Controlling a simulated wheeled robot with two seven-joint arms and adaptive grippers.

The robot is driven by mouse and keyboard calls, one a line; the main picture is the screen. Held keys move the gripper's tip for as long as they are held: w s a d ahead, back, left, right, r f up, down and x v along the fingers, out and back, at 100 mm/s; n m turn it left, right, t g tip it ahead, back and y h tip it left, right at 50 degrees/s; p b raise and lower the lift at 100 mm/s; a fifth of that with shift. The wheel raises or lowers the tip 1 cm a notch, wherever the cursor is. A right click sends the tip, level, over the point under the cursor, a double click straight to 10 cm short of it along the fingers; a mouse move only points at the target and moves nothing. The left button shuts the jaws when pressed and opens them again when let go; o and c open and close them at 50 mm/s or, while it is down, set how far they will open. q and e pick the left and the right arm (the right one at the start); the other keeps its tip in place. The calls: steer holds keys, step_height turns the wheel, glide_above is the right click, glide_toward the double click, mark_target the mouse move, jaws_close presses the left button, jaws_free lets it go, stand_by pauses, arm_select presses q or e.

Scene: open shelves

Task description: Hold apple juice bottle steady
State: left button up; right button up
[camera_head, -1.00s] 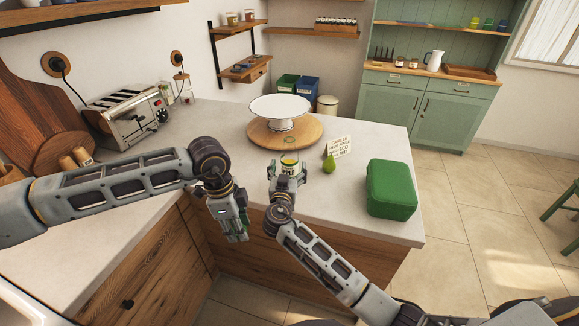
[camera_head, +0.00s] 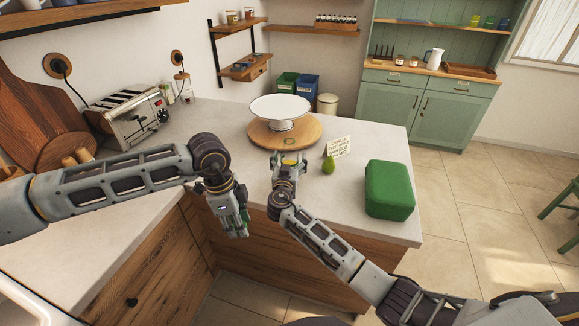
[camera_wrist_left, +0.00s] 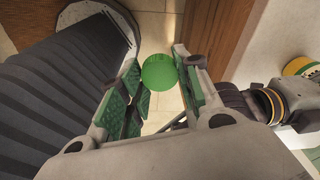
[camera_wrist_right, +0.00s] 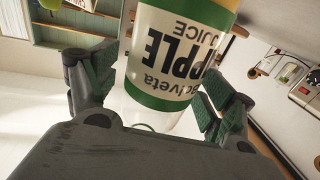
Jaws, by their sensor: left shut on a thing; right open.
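The apple juice bottle (camera_wrist_right: 172,55) is clear with a green and white label. In the right wrist view it stands between the spread fingers of my right gripper (camera_wrist_right: 160,95), its label upside down there. No firm contact shows. In the head view my right gripper (camera_head: 289,160) is over the worktop, in front of the round board, and largely hides the bottle. My left gripper (camera_head: 237,226) hangs past the worktop's front edge, left of the right one. In the left wrist view its fingers (camera_wrist_left: 160,88) are shut on a round green thing (camera_wrist_left: 160,72), which looks like a cap.
A white cake stand (camera_head: 281,108) is on a round wooden board (camera_head: 311,132) behind the right gripper. A small card (camera_head: 338,147), a green pear (camera_head: 329,166) and a green box (camera_head: 389,190) are to the right. A toaster (camera_head: 133,118) is at the back left.

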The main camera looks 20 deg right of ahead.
stand_by(0.4)
steer(key=c, duration=1.6)
steer(key=shift+c, duration=0.2)
